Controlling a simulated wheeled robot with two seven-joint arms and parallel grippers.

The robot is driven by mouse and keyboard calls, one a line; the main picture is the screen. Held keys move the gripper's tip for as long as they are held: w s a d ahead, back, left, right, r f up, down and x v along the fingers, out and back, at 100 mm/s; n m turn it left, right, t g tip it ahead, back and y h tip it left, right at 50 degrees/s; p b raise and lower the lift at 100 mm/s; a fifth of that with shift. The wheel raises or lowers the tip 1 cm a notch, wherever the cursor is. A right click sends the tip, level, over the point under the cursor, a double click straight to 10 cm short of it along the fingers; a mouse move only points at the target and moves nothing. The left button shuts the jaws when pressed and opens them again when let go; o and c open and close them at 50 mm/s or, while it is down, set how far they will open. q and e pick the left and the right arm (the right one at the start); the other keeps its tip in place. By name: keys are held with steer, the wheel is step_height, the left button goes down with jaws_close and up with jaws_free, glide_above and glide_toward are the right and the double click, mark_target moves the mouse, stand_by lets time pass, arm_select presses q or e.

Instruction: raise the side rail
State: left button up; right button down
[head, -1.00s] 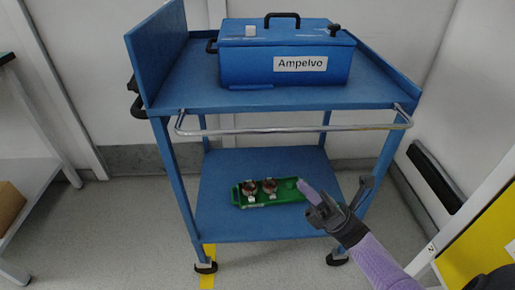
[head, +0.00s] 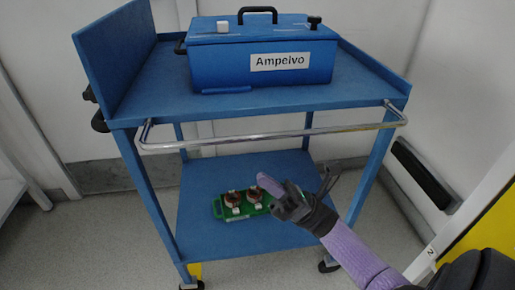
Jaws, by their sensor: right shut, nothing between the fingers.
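The side rail (head: 262,138) is a chrome bar across the front of the blue cart (head: 130,93). It hangs a little below the edge of the top shelf, joined at both front corners. My right gripper (head: 268,185) is dark with a purple tip and shut on nothing. It appears below the rail in the picture, in front of the lower shelf, apart from the rail. My left gripper is not in view.
A blue box (head: 262,56) labelled Ampelvo stands on the top shelf. A black bumper (head: 425,172) is on the right wall.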

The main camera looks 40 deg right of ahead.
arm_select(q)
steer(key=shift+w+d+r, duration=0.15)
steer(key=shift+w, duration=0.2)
arm_select(e)
step_height(320, 180, up, 6)
steer(key=w, duration=0.2)
steer(key=shift+a, duration=0.45)
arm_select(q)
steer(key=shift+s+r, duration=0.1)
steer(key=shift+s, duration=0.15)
arm_select(e)
steer(key=shift+w+f, duration=0.1)
